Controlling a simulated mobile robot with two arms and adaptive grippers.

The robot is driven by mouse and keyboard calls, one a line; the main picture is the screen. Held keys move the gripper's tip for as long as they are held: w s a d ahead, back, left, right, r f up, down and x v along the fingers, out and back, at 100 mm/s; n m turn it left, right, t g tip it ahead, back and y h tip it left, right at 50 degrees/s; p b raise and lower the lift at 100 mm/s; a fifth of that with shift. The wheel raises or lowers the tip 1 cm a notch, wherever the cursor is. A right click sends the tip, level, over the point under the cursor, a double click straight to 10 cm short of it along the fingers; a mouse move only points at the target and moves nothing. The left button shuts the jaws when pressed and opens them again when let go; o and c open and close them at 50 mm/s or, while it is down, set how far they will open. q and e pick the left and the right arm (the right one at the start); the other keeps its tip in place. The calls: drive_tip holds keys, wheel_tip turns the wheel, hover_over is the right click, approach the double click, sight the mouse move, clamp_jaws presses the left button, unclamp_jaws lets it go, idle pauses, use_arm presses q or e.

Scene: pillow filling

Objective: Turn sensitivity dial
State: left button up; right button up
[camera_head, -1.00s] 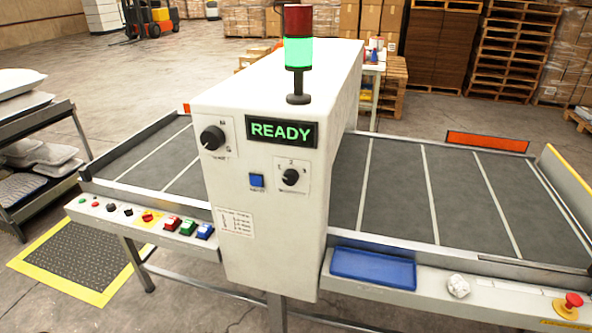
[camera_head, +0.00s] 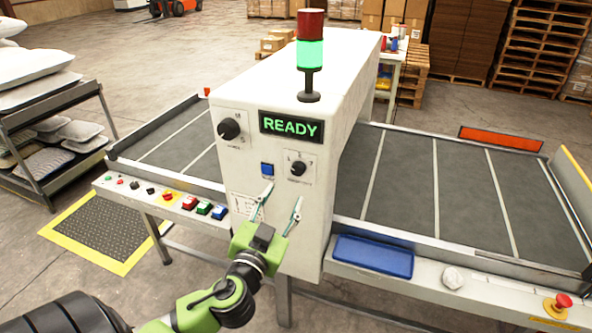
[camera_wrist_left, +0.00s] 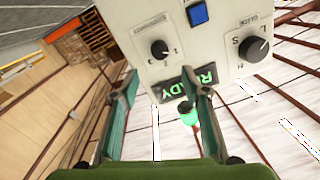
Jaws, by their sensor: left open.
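A white machine cabinet (camera_head: 215,98) carries two black dials. The smaller dial (camera_head: 298,168), marked with numbers, sits right of a blue button (camera_head: 267,169); this dial also shows in the left wrist view (camera_wrist_left: 160,48). The larger dial (camera_head: 229,129), with letter marks, is at upper left; it also shows in the left wrist view (camera_wrist_left: 253,47). I cannot read which is named sensitivity. My left gripper (camera_head: 279,201) is open and empty, below the smaller dial and apart from it. In the left wrist view, the smaller dial shows between its fingers. My right gripper is out of view.
A lit READY display (camera_head: 291,126) is above the smaller dial. A red and green lamp (camera_head: 311,52) stands on top. Conveyors extend on both sides. A blue tray (camera_head: 372,256) and a red emergency button (camera_head: 563,301) are at right, coloured switches (camera_head: 204,207) at left.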

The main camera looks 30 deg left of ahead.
sight(297, 171)
use_arm(q)
drive_tip(key=p+x, duration=0.3)
drive_tip(key=x, duration=0.6)
drive_tip(key=shift+w+a, duration=0.1)
drive_tip(key=shift+w, duration=0.2)
drive_tip(key=shift+w+a+f, duration=0.1)
drive_tip(key=shift+w+a, duration=0.15)
drive_tip(key=shift+w, duration=0.35)
drive_tip(key=c, duration=1.1)
